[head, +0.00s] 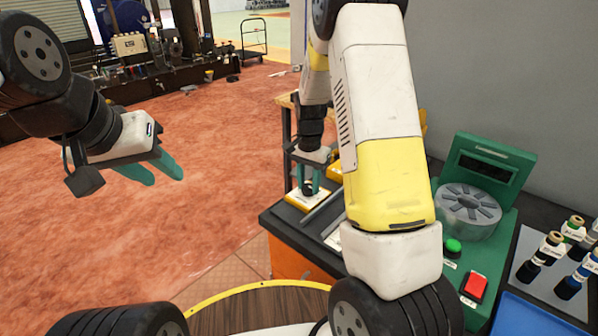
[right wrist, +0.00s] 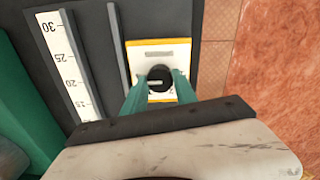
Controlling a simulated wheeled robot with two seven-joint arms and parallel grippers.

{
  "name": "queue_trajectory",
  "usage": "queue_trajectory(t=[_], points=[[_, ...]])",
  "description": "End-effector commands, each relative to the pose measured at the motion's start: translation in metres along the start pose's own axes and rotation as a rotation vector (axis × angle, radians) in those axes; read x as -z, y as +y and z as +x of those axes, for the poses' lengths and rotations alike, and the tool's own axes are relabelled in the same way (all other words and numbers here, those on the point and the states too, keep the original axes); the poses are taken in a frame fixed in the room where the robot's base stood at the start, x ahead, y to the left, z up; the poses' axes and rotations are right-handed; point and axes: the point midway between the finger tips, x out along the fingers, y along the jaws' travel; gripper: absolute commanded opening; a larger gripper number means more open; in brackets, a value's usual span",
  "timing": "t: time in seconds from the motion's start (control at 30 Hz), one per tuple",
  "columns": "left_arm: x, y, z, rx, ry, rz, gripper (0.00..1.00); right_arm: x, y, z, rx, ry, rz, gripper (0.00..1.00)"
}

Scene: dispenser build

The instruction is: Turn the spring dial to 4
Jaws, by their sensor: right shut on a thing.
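The spring dial is a black round knob (right wrist: 159,77) on a white plate with a yellow edge (right wrist: 160,52), seen from above in the right wrist view. My right gripper (right wrist: 159,86) is shut on the knob, one green finger on each side. In the head view the right gripper (head: 309,182) points down at the dial plate (head: 304,203), near the bench's left end. The knob is mostly hidden there between the fingers. The dial's numbers and setting are too small to read. My left gripper (head: 153,171) is open and empty over the reddish floor.
A ruler (right wrist: 67,60) and grey rails (right wrist: 119,45) lie beside the dial. On the bench at right are a green machine with a slotted grey disc (head: 468,203), a green button (head: 453,246), a red button (head: 475,286) and several bottles (head: 548,250).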

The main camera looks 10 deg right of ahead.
Motion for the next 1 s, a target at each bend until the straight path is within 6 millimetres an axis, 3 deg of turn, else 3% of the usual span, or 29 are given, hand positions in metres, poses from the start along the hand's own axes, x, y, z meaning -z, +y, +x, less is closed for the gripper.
queue_trajectory(t=[0.1,0.13,0.23,0.63,1.0], points=[[0.000,0.000,0.000,0.000,0.000,0.000,0.36,0.001,-0.001,0.000,0.003,0.003,0.002,0.00],[0.000,0.000,0.000,0.000,0.000,0.000,0.36,0.001,-0.001,-0.001,0.003,0.003,0.002,0.36],[0.000,0.000,0.000,0.000,0.000,0.000,0.36,0.001,-0.001,0.000,0.003,0.002,0.001,0.55],[0.000,0.000,0.000,0.000,0.000,0.000,0.36,0.001,-0.001,-0.006,0.002,0.001,0.000,0.56],[0.000,0.000,0.000,0.000,0.000,0.000,0.36,0.001,-0.001,-0.065,0.003,0.003,0.000,0.56]])
